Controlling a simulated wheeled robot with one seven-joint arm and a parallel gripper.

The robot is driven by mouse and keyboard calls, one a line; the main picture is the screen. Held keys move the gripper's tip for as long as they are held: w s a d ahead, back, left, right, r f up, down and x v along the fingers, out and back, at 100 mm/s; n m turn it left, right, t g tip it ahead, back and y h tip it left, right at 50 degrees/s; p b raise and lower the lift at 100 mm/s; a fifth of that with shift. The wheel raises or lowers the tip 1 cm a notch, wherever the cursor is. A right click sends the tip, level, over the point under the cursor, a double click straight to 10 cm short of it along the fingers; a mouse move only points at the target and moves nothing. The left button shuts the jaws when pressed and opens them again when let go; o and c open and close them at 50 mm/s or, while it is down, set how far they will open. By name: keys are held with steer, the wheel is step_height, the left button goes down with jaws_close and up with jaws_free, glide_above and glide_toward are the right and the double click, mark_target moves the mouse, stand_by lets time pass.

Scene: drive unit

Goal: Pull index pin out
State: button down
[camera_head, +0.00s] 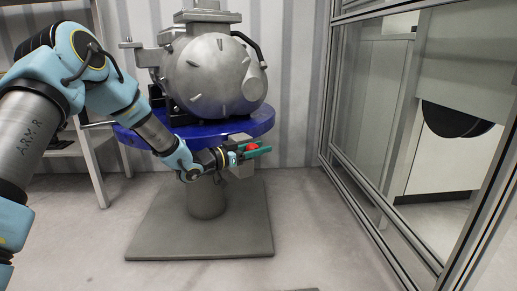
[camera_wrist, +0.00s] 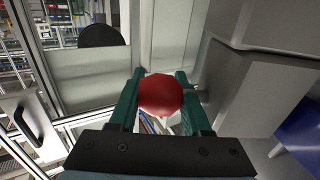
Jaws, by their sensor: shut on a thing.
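The index pin shows as a red knob (camera_head: 251,148) at the front of the blue round turntable (camera_head: 262,122). In the wrist view the red knob (camera_wrist: 161,95) sits between the two green fingers of my gripper (camera_wrist: 160,92). My gripper (camera_head: 258,151) is shut on the knob. A short grey shaft (camera_wrist: 203,95) shows to the right of the fingers, toward a grey block (camera_wrist: 245,85). How far the pin sits in the block is hidden.
A large grey drive unit (camera_head: 212,75) stands on the turntable. A pedestal (camera_head: 207,198) on a flat floor plate (camera_head: 200,240) carries it. A glazed metal-framed enclosure (camera_head: 360,120) stands on the right. A shelf frame (camera_head: 92,165) stands at the left. The floor between plate and enclosure is clear.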

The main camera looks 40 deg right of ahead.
steer(key=s, duration=0.3)
steer(key=shift+s+a+p, duration=0.15)
steer(key=shift+a+p, duration=0.15)
steer(key=shift+a, duration=0.05)
steer(key=c, duration=0.6)
jaws_free()
steer(key=shift+s, duration=0.1)
steer(key=a+p, duration=0.1)
steer(key=a, duration=0.2)
steer(key=w+a, duration=0.1)
steer(key=a, duration=0.3)
steer(key=a+p, duration=0.1)
steer(key=a, duration=0.2)
steer(key=shift+w+a+p, duration=0.35)
steer(key=shift+w, duration=0.05)
